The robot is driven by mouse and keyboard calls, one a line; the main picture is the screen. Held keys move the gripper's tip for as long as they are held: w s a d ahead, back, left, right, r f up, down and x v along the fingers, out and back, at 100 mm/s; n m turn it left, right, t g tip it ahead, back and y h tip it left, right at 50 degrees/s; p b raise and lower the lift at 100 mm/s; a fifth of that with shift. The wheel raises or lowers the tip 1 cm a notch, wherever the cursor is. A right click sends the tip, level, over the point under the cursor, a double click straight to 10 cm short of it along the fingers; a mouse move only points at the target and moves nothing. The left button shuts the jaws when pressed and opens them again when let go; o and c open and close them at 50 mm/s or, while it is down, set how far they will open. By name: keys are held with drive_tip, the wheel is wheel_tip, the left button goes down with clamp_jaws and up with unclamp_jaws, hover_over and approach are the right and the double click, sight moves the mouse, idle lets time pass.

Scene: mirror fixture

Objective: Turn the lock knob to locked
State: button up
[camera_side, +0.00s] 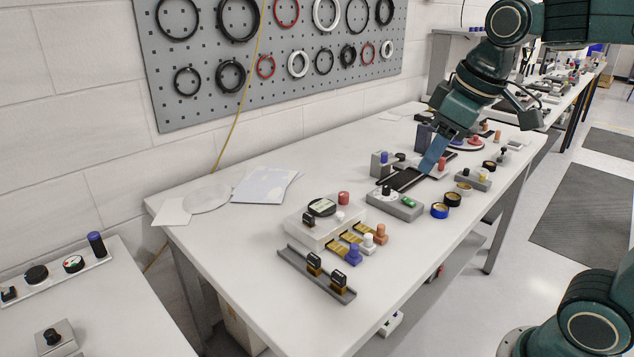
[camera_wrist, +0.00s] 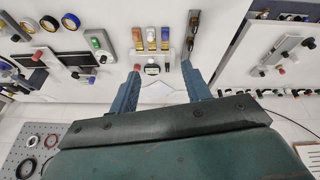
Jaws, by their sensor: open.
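A grey box (camera_side: 410,210) on the bench carries a round white dial with a black knob (camera_side: 386,190) and a green piece (camera_side: 408,201). This may be the lock knob; its markings are too small to read. The green piece also shows in the wrist view (camera_wrist: 96,42), left of my fingers. My gripper (camera_side: 428,168) is over the bench, behind that box in the side view, near a black rail plate (camera_side: 405,180). In the wrist view my gripper (camera_wrist: 162,68) has its two blue fingers wide apart with nothing held between them.
A white fixture (camera_side: 318,230) with a black dial, red knob and coloured sliders stands nearer the camera, beside a grey rail (camera_side: 315,275) with black-handled pieces. Blue and gold rings (camera_side: 440,210) lie near the bench edge. Papers (camera_side: 262,185) lie on clear bench at left.

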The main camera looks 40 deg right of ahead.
drive_tip(key=w+d+n+g, duration=0.1)
drive_tip(key=w+d+n, duration=0.1)
drive_tip(key=w, duration=0.6)
drive_tip(key=n+g, duration=0.3)
drive_tip(key=n, duration=0.2)
hover_over(344, 193)
wheel_tip(344, 193, down, 10)
drive_tip(key=shift+f, duration=0.1)
drive_tip(key=shift+f, duration=0.1)
drive_tip(key=shift+f, duration=6.8)
drive_tip(key=shift+c, duration=0.5)
drive_tip(key=c, duration=0.9)
